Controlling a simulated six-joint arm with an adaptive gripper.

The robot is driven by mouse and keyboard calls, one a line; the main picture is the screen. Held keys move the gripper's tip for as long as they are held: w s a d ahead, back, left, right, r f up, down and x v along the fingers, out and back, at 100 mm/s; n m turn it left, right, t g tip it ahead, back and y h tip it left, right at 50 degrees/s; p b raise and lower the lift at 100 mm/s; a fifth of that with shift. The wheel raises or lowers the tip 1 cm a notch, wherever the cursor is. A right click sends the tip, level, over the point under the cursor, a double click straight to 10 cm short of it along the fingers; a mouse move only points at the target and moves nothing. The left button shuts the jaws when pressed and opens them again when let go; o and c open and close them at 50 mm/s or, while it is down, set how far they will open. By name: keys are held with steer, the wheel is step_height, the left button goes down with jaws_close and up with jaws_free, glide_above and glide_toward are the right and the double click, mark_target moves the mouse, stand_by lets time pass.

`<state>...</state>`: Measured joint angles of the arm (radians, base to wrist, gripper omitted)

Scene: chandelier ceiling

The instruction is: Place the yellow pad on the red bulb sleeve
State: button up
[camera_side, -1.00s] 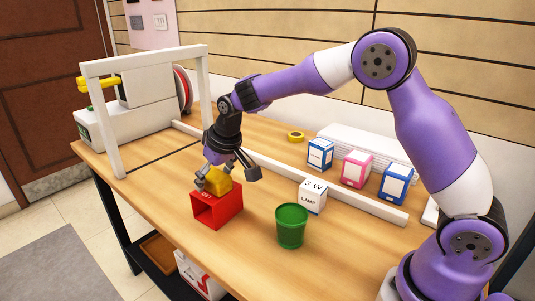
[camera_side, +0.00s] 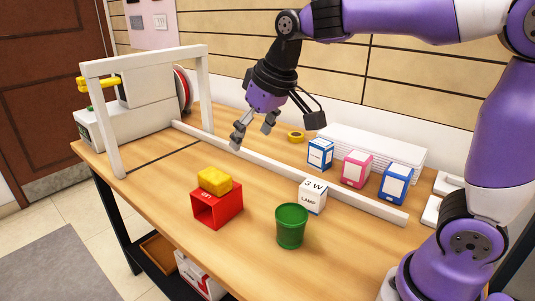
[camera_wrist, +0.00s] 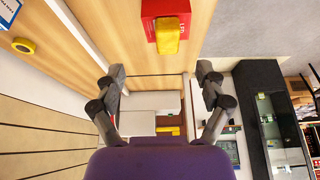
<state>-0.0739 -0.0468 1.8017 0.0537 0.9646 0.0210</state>
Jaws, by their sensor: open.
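The yellow pad (camera_side: 214,181) lies on top of the red bulb sleeve (camera_side: 218,209), an open-ended red box on the wooden table. In the wrist view the yellow pad (camera_wrist: 167,36) rests on the red sleeve (camera_wrist: 163,9) at the top of the picture. My gripper (camera_side: 254,134) is open and empty, raised above the table behind and to the right of the sleeve, apart from the pad. In the wrist view my gripper's two fingers (camera_wrist: 160,76) are spread wide with nothing between them.
A green cup (camera_side: 291,227) and a white lamp box (camera_side: 312,196) stand right of the sleeve. A long white rail (camera_side: 290,173) crosses the table. Blue and pink boxes (camera_side: 357,168) and a yellow tape roll (camera_side: 296,136) are behind it. A white frame (camera_side: 120,120) stands at left.

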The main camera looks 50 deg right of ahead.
steer(key=s+d+f, duration=0.1)
steer(key=s+f, duration=0.1)
steer(key=s, duration=0.5)
steer(key=s+f, duration=0.2)
steer(key=s, duration=0.5)
steer(key=shift+d+t, duration=0.35)
steer(key=shift+t, duration=0.05)
